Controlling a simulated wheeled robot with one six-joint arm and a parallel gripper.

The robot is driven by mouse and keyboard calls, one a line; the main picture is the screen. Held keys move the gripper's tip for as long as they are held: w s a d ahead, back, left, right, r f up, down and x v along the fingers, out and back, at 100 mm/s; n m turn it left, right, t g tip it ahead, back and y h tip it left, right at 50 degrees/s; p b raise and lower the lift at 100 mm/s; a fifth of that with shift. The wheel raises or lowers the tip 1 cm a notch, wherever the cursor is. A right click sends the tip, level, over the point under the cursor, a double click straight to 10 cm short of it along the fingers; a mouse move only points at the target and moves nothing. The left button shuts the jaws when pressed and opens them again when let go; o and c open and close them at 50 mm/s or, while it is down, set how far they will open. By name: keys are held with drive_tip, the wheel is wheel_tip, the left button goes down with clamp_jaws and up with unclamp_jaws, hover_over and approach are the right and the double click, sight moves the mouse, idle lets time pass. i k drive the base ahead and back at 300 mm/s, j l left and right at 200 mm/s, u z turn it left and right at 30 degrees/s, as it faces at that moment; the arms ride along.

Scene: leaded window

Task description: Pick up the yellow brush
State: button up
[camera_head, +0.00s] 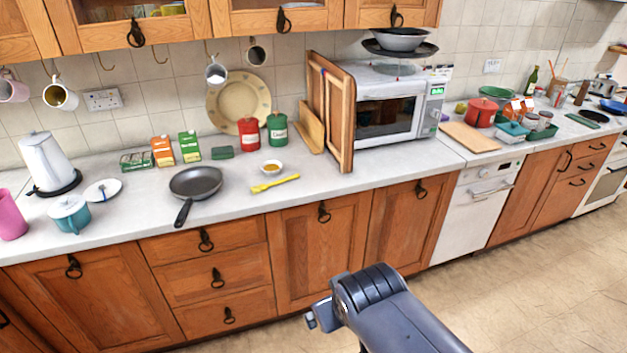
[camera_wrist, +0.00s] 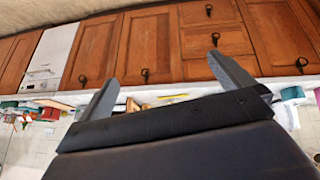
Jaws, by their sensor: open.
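The yellow brush (camera_head: 275,183) lies flat on the white worktop in the head view, near the front edge. It sits just in front of a small white bowl with yellow-brown contents (camera_head: 272,168) and to the right of the frying pan. In the wrist view a thin yellow strip (camera_wrist: 172,97) at the worktop edge, between my fingers, looks like the brush. My gripper (camera_wrist: 158,82) shows two grey fingers spread apart with nothing between them. In the head view my arm is low in front of the cupboards, away from the brush; the fingers are not clear there.
The black frying pan (camera_head: 196,183) stands left of the brush, its handle toward the front edge. Red and green canisters (camera_head: 248,134) stand behind. Worktop right of the brush is clear.

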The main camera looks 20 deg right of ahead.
sight(257, 189)
drive_tip(key=i+j+z, duration=0.15)
drive_tip(key=i, duration=0.35)
drive_tip(key=i+j+z, duration=0.1)
drive_tip(key=i, duration=0.35)
drive_tip(key=i+j+z, duration=0.15)
drive_tip(key=i, duration=0.3)
drive_tip(key=i+j+z, duration=0.15)
drive_tip(key=i+j, duration=0.15)
drive_tip(key=i, duration=0.15)
